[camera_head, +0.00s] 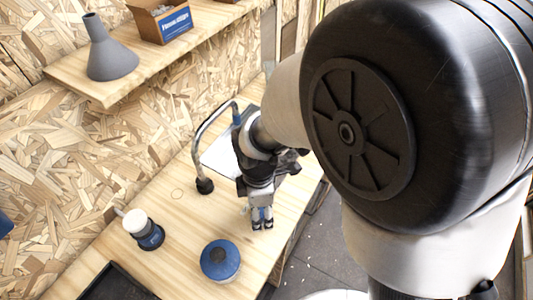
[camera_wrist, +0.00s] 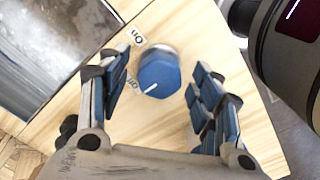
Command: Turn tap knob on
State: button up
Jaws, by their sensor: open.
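The tap knob (camera_wrist: 160,74) is blue and faceted, with a white pointer line at its lower left, closer to the "Off" label (camera_wrist: 131,82) than to the "On" label (camera_wrist: 138,37). My gripper (camera_wrist: 158,88) is open in the wrist view. Its blue-padded fingers lie on either side of the knob in the picture, with gaps on both sides. I cannot tell whether the fingertips are level with it. In the head view my gripper (camera_head: 262,224) points down over the bench, and the knob cannot be made out clearly. The curved metal tap (camera_head: 199,145) stands behind my gripper.
A sink (camera_wrist: 55,50) lies beside the knob. A blue-lidded round container (camera_head: 220,260), a blue-and-white item (camera_head: 144,230) and a black tray (camera_head: 115,283) stand on the wooden bench (camera_head: 185,220). A shelf above holds a grey funnel (camera_head: 110,58) and a box (camera_head: 160,22).

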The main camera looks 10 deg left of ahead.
jog(key=c, duration=1.1)
jog(key=shift+o, duration=0.2)
jog(key=shift+m, duration=0.3)
jog(key=m+p, duration=0.1)
jog(key=m, duration=0.2)
jog(key=shift+m+p, duration=0.3)
jog(key=m+p, duration=0.1)
jog(key=m, duration=0.3)
jog(key=shift+m, duration=0.3)
jog(key=m+p, duration=0.1)
jog(key=m, duration=0.3)
jog(key=shift+m, duration=0.3)
jog(key=shift+m+p, duration=0.5)
jog(key=shift+m, duration=1.7)
